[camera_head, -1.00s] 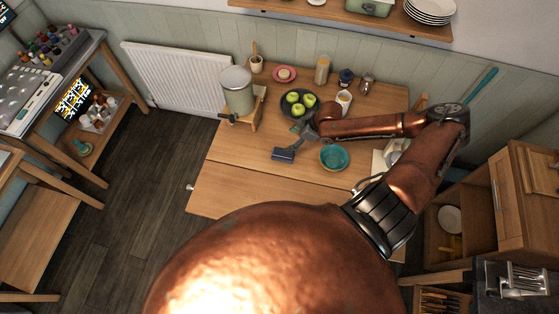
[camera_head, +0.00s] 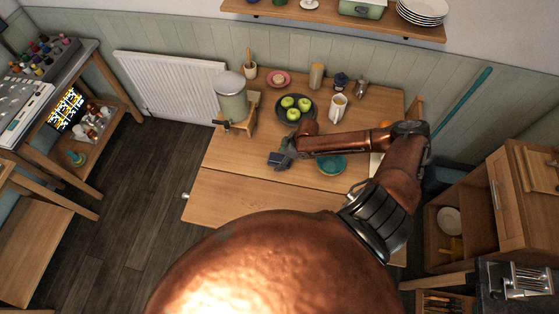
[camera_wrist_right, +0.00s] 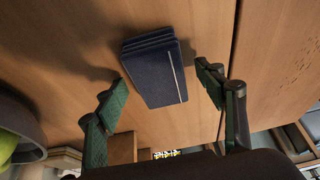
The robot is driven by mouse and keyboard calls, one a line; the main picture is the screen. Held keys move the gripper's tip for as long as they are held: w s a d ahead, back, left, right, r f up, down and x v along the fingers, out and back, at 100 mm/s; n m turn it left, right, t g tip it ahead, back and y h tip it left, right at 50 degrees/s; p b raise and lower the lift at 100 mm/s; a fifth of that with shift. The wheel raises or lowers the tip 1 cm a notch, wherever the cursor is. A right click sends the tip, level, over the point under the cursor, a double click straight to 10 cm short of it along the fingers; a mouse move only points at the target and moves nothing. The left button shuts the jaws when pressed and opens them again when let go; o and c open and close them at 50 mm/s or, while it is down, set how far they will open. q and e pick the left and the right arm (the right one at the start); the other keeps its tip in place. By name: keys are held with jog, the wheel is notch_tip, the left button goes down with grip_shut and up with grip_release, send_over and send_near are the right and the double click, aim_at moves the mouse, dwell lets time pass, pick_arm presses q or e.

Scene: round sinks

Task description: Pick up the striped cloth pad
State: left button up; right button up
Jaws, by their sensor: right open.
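The striped cloth pad (camera_wrist_right: 155,80) is a folded dark blue stack with one thin pale stripe, lying on the wooden table. In the right wrist view it sits between the two spread green fingers of my right gripper (camera_wrist_right: 163,92), with space on both sides. In the head view the pad (camera_head: 275,158) shows as a small dark blue block just left of my right gripper (camera_head: 283,160). My right gripper is open and empty, over the table beside the pad. My left gripper is in no view.
A dark plate (camera_head: 281,117) with green apples stands behind the pad. A teal bowl (camera_head: 331,166) is to the right, partly under my right arm. A white jug (camera_head: 338,108) and a dispenser on a wooden stand (camera_head: 232,97) are further back. The table front (camera_head: 225,190) is clear.

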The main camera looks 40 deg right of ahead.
jog(key=shift+f, duration=0.25)
dwell(0.6)
jog(key=c, duration=1.2)
